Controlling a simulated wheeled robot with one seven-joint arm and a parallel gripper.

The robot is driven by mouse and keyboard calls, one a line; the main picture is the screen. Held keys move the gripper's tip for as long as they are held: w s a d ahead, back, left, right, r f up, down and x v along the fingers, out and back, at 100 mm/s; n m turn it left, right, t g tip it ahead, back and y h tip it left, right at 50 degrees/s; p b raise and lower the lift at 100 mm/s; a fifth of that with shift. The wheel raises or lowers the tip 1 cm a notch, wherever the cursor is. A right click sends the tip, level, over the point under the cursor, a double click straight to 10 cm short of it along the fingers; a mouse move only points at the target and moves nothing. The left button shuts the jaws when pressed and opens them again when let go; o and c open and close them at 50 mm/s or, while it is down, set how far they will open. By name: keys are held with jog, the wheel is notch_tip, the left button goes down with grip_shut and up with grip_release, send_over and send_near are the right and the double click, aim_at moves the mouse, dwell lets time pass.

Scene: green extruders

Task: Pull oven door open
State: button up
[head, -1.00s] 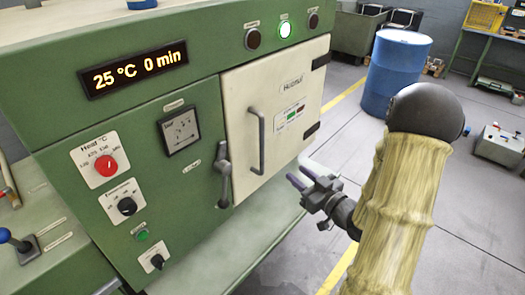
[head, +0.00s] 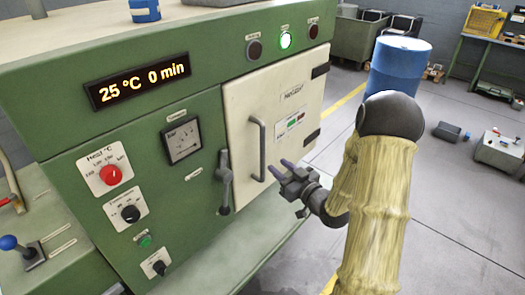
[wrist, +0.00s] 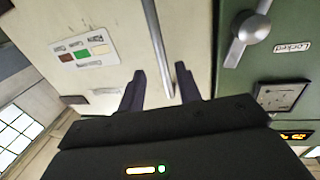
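The oven door (head: 279,100) is a cream panel on the green machine, and it looks shut. Its grey bar handle (head: 257,150) stands upright near the door's left edge. A grey latch lever (head: 225,180) sits on the green front left of the door; in the wrist view the lever (wrist: 247,32) is near a "Locked" label. My gripper (head: 278,169) is open and empty, just right of the handle's lower part. In the wrist view my gripper (wrist: 160,78) has its fingers apart, with the handle (wrist: 157,45) showing between and beyond them. I cannot see contact.
The green machine (head: 75,135) carries a display, knobs and a gauge left of the door. Its ledge (head: 235,245) juts out below. A blue barrel (head: 398,65) stands behind my arm. Grey floor (head: 450,200) is open to the right.

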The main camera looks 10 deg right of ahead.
aim_at(264, 154)
jog(key=p+x, duration=0.1)
jog(key=x, duration=0.8)
jog(key=shift+w+a+p, duration=0.1)
jog(key=shift+p, duration=0.3)
grip_shut()
